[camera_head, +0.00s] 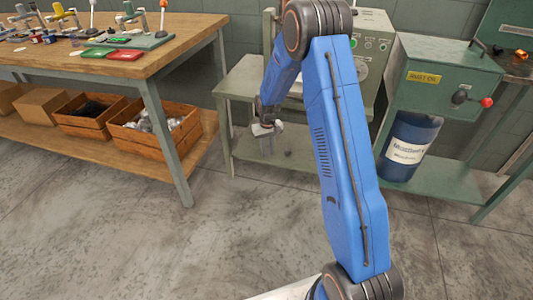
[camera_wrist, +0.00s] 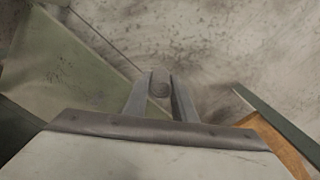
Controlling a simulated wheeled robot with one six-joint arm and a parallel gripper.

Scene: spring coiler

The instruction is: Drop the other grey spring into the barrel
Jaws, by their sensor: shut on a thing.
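My gripper (camera_head: 266,129) hangs in front of the green machine stand, left of my blue arm in the head view. The spring is too small to make out in the head view. A blue barrel (camera_head: 416,135) with a white label stands upright on the low green shelf, right of my arm, under a green cabinet. The inside of the barrel is hidden.
The green cabinet (camera_head: 440,78) marked "RUST OIL", with a red-knobbed lever, overhangs the barrel. A wooden workbench (camera_head: 190,38) with tools stands at left, wooden crates (camera_head: 120,140) on its lower shelf. A green stand (camera_head: 240,86) is behind my gripper. The front floor is clear.

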